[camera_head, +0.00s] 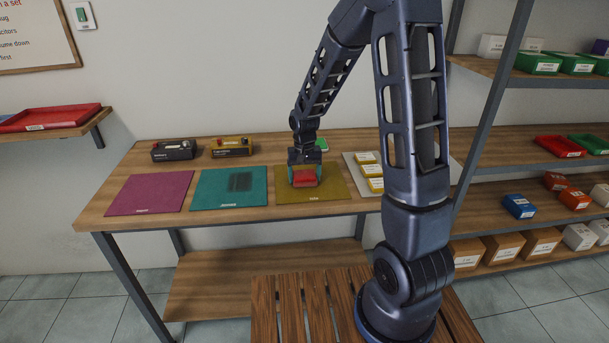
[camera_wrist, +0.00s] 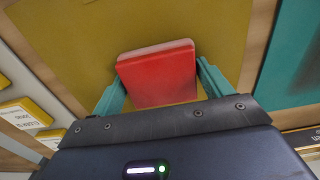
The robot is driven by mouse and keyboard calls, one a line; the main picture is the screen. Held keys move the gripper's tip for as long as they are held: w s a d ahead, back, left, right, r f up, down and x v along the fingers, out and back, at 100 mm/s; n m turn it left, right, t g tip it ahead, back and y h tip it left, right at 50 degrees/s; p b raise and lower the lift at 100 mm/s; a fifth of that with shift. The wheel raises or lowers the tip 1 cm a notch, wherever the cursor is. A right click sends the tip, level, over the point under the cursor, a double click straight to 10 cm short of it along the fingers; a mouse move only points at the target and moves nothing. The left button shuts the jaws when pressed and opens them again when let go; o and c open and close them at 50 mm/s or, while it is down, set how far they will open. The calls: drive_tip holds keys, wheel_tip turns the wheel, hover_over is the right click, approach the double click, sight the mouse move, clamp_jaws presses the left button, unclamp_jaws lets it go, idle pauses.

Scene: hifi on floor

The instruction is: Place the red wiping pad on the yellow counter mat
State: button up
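The red wiping pad (camera_wrist: 160,76) is a flat red block with a pale edge. It is between the two teal fingers of my gripper (camera_wrist: 160,75), which sit close along its sides. In the head view the pad (camera_head: 305,177) is over the yellow counter mat (camera_head: 332,188), at its left-middle part, with my gripper (camera_head: 305,174) reaching down from above. The yellow mat (camera_wrist: 70,35) fills the background around the pad in the wrist view. I cannot tell whether the pad touches the mat or is just above it.
A teal mat (camera_head: 208,195) with a dark smudge lies to the left, then a purple mat (camera_head: 150,194). Black (camera_head: 174,150) and yellow (camera_head: 232,146) boxes stand behind. A pale tray with yellow labelled boxes (camera_head: 370,170) is close on the right. A shelf stands further right.

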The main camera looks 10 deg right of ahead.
sight(305, 174)
drive_tip(key=o, duration=0.4)
drive_tip(key=shift+c, duration=0.2)
drive_tip(key=shift+r, duration=0.1)
wheel_tip(305, 174, up, 12)
drive_tip(key=s+d+r+t, duration=0.1)
drive_tip(key=s+d+r, duration=0.3)
drive_tip(key=s, duration=0.3)
drive_tip(key=s+d+r+t, duration=0.2)
drive_tip(key=s+d+r, duration=0.2)
drive_tip(key=s+d, duration=0.3)
drive_tip(key=s+d+r+t, duration=0.1)
drive_tip(key=s+d+r, duration=0.3)
drive_tip(key=s, duration=0.5)
drive_tip(key=shift+d+r+t, duration=0.3)
drive_tip(key=shift+d, duration=0.7)
